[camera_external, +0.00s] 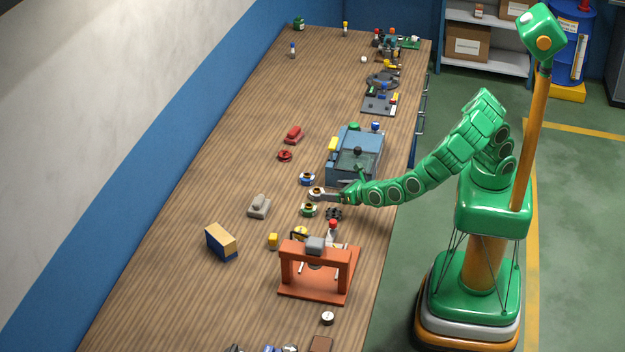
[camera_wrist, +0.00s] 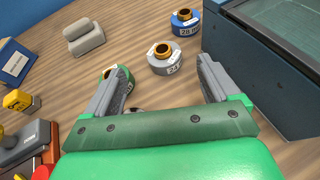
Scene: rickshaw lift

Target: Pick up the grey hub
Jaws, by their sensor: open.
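The grey hub (camera_wrist: 164,63), a pale ring with a brass-coloured centre and a label, stands on the wooden bench. In the external view the grey hub (camera_external: 315,192) is just beyond the tips of my gripper (camera_external: 328,196). My gripper is open and empty; in the wrist view the hub shows between and ahead of its two fingers, with no visible contact. A blue hub (camera_wrist: 185,22) stands beyond it, to the right. A green hub (camera_wrist: 108,72) is to the left, partly hidden by the left finger.
A blue machine box (camera_external: 352,160) stands close to the right in the wrist view. A grey block (camera_external: 259,206) and a blue-and-tan box (camera_external: 221,241) lie to the left. An orange press (camera_external: 315,270) stands nearer the camera, with a yellow item (camera_external: 273,241) beside it.

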